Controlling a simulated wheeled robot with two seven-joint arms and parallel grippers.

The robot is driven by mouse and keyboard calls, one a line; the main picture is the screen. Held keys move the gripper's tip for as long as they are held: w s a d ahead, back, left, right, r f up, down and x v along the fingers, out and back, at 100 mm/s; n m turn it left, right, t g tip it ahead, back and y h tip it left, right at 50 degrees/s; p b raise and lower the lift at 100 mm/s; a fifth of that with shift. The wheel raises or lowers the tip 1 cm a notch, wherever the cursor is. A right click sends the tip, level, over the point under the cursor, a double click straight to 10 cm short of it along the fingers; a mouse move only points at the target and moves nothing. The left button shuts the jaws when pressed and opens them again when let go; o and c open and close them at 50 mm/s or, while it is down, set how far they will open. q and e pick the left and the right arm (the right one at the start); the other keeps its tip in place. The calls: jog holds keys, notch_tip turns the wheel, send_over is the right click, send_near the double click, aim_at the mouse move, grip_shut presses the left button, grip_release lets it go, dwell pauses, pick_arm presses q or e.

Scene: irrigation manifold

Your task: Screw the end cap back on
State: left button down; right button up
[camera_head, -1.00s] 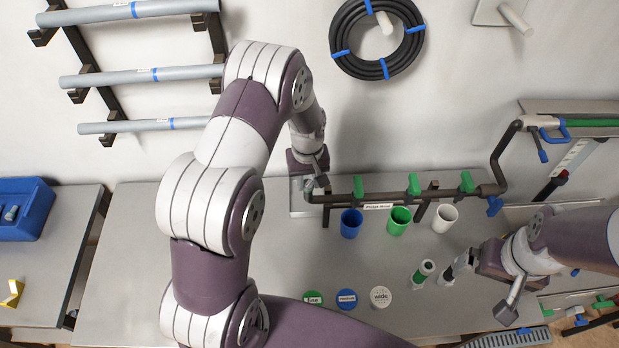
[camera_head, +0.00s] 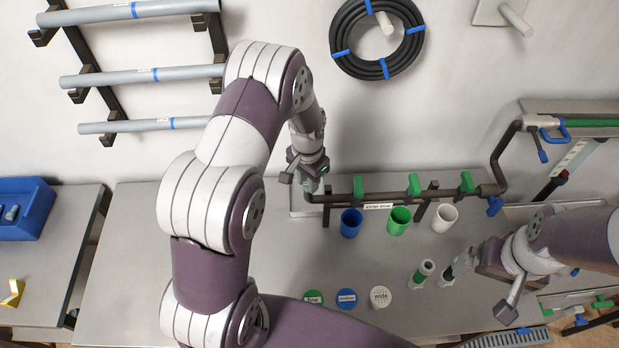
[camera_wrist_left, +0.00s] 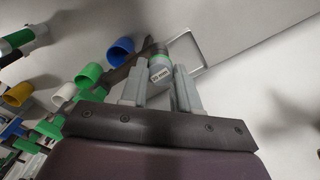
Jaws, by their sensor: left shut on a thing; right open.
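The manifold pipe (camera_head: 390,196) runs across the back of the table, with green valve handles along it. My left gripper (camera_head: 311,186) is at the pipe's left end. In the left wrist view its fingers (camera_wrist_left: 160,90) are shut on a grey end cap (camera_wrist_left: 160,69) labelled "20 mm". The cap appears in line with the dark pipe end behind it; I cannot tell how far it is seated. In the head view the gripper mostly hides the cap. My right gripper (camera_head: 455,270) is open at the right, beside a green-and-black cylinder (camera_head: 423,272) standing on the table.
Blue (camera_head: 351,223), green (camera_head: 399,220) and white (camera_head: 444,217) cups stand in front of the pipe. Round labelled discs (camera_head: 347,299) lie nearer me. A blue bin (camera_head: 24,208) is at far left. The table (camera_head: 130,250) is clear left of my left arm.

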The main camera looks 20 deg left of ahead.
pick_arm(q)
jog(key=shift+s+f+m, duration=0.15)
jog(key=shift+s+m, duration=0.15)
jog(key=shift+m, duration=0.3)
jog(key=c, duration=0.8)
grip_release()
jog(key=shift+a, duration=0.1)
jog(key=shift+o, duration=0.2)
jog(key=shift+s+a, duration=0.15)
jog(key=shift+a, duration=0.05)
jog(key=shift+o, duration=1.3)
jog(key=shift+w+d+r, duration=0.2)
jog(key=shift+w, duration=0.1)
pick_arm(e)
jog(key=shift+s+a+r, duration=0.1)
jog(key=shift+s, duration=0.05)
pick_arm(q)
jog(key=shift+s+a+r+p, duration=0.1)
jog(key=shift+r+p, duration=0.7)
jog(key=shift+r, duration=0.15)
notch_tip(320, 180, up, 3)
jog(key=shift+f+p, duration=0.15)
jog(key=shift+p, duration=0.9)
jog(key=shift+r+p, duration=0.5)
jog(key=shift+r, duration=0.25)
pick_arm(e)
notch_tip(320, 180, up, 4)
jog(key=shift+s+r, duration=0.1)
jog(key=shift+r, duration=0.15)
